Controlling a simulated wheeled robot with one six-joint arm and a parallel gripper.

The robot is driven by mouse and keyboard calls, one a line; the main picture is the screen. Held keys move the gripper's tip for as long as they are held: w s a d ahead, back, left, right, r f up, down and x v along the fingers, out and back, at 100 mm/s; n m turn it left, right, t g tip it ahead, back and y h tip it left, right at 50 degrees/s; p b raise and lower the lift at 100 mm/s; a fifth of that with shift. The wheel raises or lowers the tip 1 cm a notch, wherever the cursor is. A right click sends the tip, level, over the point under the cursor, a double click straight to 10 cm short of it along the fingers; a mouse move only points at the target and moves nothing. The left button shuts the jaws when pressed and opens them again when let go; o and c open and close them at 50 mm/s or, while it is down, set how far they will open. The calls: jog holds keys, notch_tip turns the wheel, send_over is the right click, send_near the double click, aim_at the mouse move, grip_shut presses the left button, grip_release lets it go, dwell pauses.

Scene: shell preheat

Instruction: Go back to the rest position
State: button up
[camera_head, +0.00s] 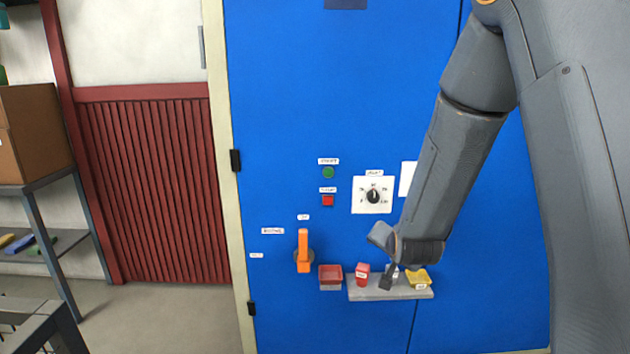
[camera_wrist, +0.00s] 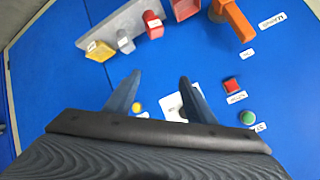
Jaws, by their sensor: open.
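My gripper (camera_wrist: 160,92) is open and empty in the wrist view, its two fingers apart in front of the blue cabinet face. In the head view my gripper (camera_head: 386,262) hangs at the end of my arm, just in front of the small shelf. The blue cabinet (camera_head: 280,120) fills the middle of the head view. On it are an orange lever handle (camera_head: 303,250) pointing up, a green button (camera_head: 328,173), a red button (camera_head: 328,200) and a white dial plate (camera_head: 361,205) with a black knob (camera_head: 373,196).
A grey shelf (camera_head: 362,294) on the cabinet holds a red piece (camera_head: 362,270), a grey piece and a yellow piece (camera_head: 418,276). A red bin (camera_head: 330,274) is left of it. At the left stand a rack (camera_head: 40,215) with a cardboard box (camera_head: 35,130).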

jog(key=s+n+g, duration=0.7)
jog(key=s+g, duration=0.3)
jog(key=s, duration=2.1)
jog(key=shift+d+r+n+g, duration=0.2)
jog(key=shift+r+n+g, duration=0.1)
jog(key=shift+g, duration=0.1)
jog(key=shift+s, duration=0.1)
